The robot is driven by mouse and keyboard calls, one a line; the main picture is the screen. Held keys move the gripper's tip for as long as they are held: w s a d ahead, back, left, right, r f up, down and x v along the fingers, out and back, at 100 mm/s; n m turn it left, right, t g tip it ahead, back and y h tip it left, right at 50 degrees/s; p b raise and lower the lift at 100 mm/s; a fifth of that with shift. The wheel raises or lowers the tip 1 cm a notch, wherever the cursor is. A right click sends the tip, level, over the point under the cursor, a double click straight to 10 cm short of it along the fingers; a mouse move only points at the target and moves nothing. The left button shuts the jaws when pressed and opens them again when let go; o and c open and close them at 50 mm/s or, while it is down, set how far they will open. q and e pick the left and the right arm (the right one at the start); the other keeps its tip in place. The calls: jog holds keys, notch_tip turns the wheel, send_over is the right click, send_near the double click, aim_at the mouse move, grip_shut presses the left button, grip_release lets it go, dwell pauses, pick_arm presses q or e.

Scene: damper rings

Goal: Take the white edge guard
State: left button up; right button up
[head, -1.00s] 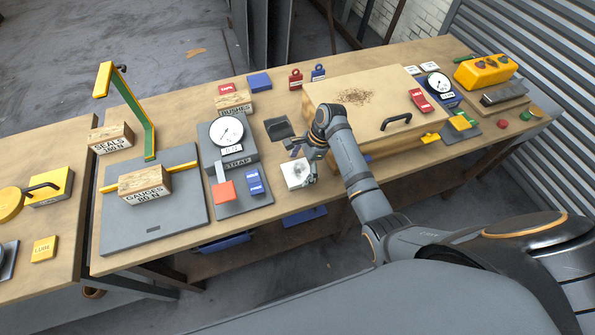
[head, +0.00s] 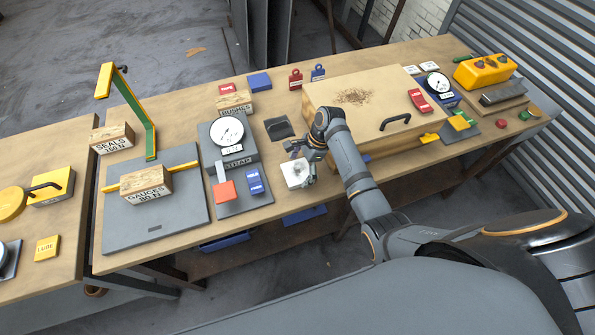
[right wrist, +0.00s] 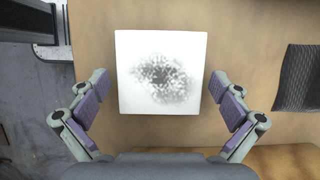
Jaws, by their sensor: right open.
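The white edge guard looks to be the white block (head: 295,174) with a grey speckled patch, lying near the front edge of the wooden bench. In the right wrist view the white block (right wrist: 133,103) shows as a square from above. My right gripper (head: 307,160) is at the block in the head view. In the right wrist view its open fingers (right wrist: 163,112) stand on either side of the block's near part, with a gap on both sides. Nothing is held. My left gripper is not in view.
A large wooden case (head: 360,95) is behind my right arm. A dark pad (head: 279,128) lies behind the block. The bench's front edge is close.

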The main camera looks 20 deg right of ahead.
aim_at(294, 172)
jog(key=c, duration=1)
jog(key=shift+o, duration=0.2)
notch_tip(294, 172, up, 4)
jog(key=shift+w+f+b, duration=0.1)
jog(key=shift+f+b, duration=0.15)
jog(key=shift+b, duration=0.75)
jog(key=w+r, duration=0.1)
jog(key=w+a+r, duration=0.1)
jog(key=r, duration=0.1)
jog(key=w+a+r+b, duration=0.1)
jog(key=shift+a+r, duration=0.25)
jog(key=shift+r, duration=0.1)
jog(key=w+a+r+b, duration=0.3)
jog(key=w+a+r, duration=0.2)
jog(key=w+a, duration=0.1)
jog(key=shift+w+a+r, duration=0.15)
jog(key=shift+w, duration=0.75)
